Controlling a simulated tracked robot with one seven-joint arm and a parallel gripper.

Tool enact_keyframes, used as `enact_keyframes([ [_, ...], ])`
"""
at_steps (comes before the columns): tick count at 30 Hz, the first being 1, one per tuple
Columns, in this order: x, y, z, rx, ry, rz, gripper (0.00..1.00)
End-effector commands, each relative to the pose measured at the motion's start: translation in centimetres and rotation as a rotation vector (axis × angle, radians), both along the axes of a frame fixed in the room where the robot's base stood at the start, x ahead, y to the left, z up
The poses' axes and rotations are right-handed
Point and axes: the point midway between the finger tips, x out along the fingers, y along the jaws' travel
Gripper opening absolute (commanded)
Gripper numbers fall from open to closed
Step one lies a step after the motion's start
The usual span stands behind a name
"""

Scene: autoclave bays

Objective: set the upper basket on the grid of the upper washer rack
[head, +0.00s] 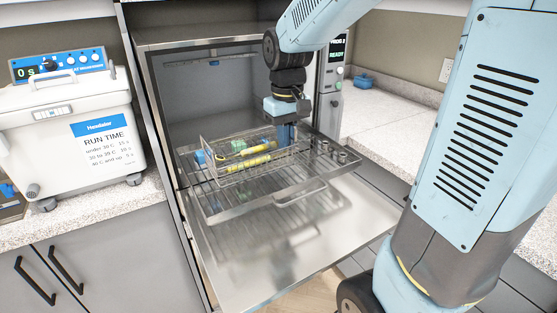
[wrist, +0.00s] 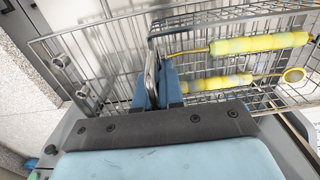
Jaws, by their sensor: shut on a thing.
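The wire basket (head: 232,174) holds yellow-handled instruments (head: 246,162) and is at the mouth of the open washer, over the pulled-out upper rack (head: 222,207). My gripper (head: 287,143) comes down from above at the basket's right end. In the wrist view, the blue fingers of my gripper (wrist: 157,90) are shut on the basket's wire handle (wrist: 153,50). The basket mesh (wrist: 210,22) and two yellow handles (wrist: 260,45) show beyond the fingers. I cannot tell whether the basket's underside touches the rack grid. The far side of the rack is partly hidden by the basket.
The washer door (head: 290,245) lies folded down below the rack. Small upright fittings (head: 341,157) stand at the rack's right end. A white bath unit (head: 75,135) stands on the left counter. The right counter (head: 385,120) is mostly clear, with a small blue item (head: 363,82) at the back.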

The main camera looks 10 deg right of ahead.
Motion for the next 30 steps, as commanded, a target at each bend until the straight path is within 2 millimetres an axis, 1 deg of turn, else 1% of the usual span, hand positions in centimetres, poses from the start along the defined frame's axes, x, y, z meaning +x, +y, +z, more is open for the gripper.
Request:
enact_keyframes([
  [1, 0.5, 0.1, -0.9, -0.001, 0.006, 0.0, 0.0],
  [3, 1.3, 0.2, -1.9, -0.001, 0.006, 0.0, 0.0],
  [7, 2.6, 0.4, -3.4, 0.0, 0.004, 0.001, 0.0],
  [10, 3.3, 0.5, -4.1, 0.0, 0.003, 0.0, 0.0],
  [17, 3.9, 0.6, -4.9, 0.0, 0.002, 0.0, 0.0],
  [19, 4.2, 0.7, -5.4, 0.0, 0.003, 0.0, 0.0],
  [25, 4.1, 0.6, -8.0, 0.0, 0.004, 0.0, 0.0],
  [30, 4.2, 0.6, -8.3, 0.0, 0.001, 0.0, 0.0],
])
